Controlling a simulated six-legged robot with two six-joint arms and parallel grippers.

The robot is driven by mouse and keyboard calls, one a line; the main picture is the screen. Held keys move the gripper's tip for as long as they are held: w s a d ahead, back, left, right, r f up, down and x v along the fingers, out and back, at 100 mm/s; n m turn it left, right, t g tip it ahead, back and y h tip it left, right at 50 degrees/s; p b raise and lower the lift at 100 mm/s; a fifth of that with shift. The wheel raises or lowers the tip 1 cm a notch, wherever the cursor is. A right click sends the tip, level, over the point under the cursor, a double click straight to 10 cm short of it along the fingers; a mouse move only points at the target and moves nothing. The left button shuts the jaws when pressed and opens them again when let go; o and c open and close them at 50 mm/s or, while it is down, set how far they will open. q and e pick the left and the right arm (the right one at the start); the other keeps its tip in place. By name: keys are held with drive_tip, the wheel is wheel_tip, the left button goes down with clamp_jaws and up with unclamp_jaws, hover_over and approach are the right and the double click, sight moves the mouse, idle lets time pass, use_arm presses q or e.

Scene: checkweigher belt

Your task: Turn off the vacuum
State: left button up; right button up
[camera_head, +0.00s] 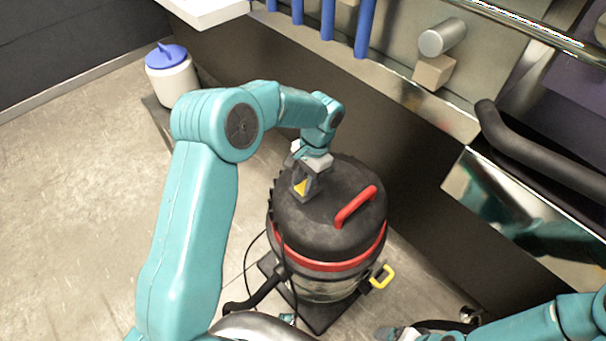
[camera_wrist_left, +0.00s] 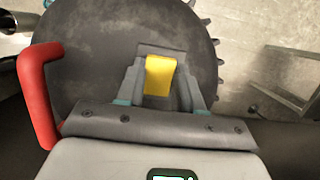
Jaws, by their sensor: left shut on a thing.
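The vacuum (camera_head: 335,235) is a drum with a black lid, a red band and a red handle (camera_head: 356,206), standing on the floor. My left gripper (camera_head: 303,192) is over the far left part of the lid. It is shut on a yellow switch (camera_head: 300,187). In the left wrist view the yellow switch (camera_wrist_left: 159,76) sits between the fingertips of the left gripper (camera_wrist_left: 160,82), with the dark lid (camera_wrist_left: 100,40) behind it. The red handle (camera_wrist_left: 38,95) shows at the left there. My right gripper (camera_head: 400,333) shows only partly at the bottom edge, and its jaws are unclear.
A white container with a blue lid (camera_head: 172,75) stands at the upper left. The machine with blue posts (camera_head: 328,20) and a dark padded bar (camera_head: 540,145) runs along the right. A yellow clip (camera_head: 384,277) sticks out from the vacuum. Open floor lies left.

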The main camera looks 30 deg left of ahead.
use_arm(q)
drive_tip(key=o, duration=1)
drive_tip(key=shift+w, duration=0.1)
drive_tip(key=shift+o, duration=0.2)
drive_tip(key=shift+r, duration=0.1)
wheel_tip(320, 180, up, 20)
drive_tip(key=p, duration=0.1)
drive_tip(key=shift+p, duration=0.4)
